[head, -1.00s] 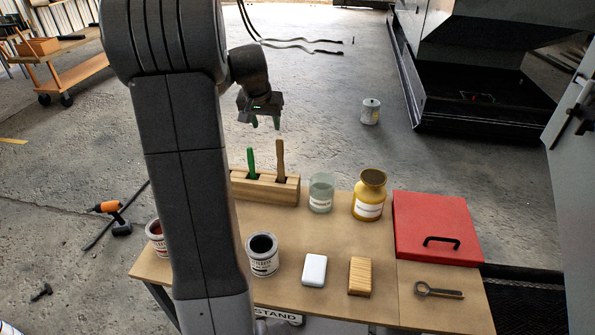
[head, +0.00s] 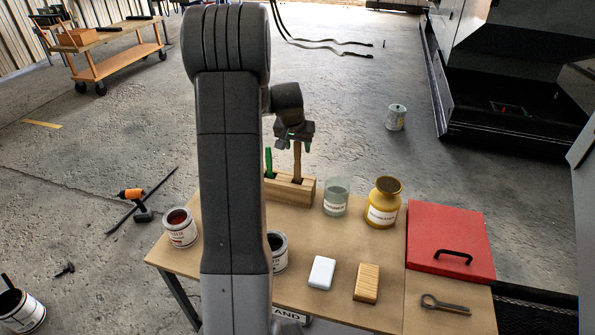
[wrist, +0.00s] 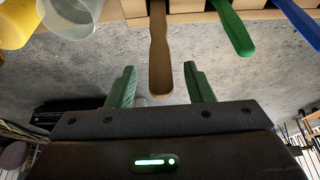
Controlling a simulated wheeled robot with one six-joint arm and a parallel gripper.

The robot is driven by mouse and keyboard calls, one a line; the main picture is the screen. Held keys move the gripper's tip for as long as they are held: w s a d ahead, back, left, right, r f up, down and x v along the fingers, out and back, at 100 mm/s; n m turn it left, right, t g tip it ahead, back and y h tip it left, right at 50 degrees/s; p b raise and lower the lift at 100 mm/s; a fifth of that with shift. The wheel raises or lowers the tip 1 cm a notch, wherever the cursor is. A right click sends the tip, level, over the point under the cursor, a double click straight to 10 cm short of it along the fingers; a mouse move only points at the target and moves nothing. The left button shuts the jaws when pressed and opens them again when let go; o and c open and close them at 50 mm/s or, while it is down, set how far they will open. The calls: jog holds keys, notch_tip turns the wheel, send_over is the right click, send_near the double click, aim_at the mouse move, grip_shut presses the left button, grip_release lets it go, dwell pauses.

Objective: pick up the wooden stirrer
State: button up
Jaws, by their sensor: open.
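The wooden stirrer (head: 297,160) is a brown flat stick standing upright in the wooden block (head: 302,193) at the back of the table. In the wrist view the stirrer (wrist: 160,55) lies between the two green fingers of my open gripper (wrist: 160,86), with a gap on each side. Its free end reaches a little past the fingertips, towards the palm. In the head view my gripper (head: 296,140) is at the stirrer's top. A green stick (wrist: 232,28) and a blue stick (wrist: 300,22) stand beside it in the block.
A glass jar (head: 336,197) and a yellow pot (head: 383,203) stand right of the block. A red case (head: 450,232), a white block (head: 322,272), a wooden brush (head: 367,283) and paint tins (head: 180,227) share the table. Free tabletop lies in front of the jar.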

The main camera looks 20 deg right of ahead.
aim_at(298, 150)
jog(key=shift+x, duration=1.85)
jog(key=shift+a, duration=0.15)
grip_shut()
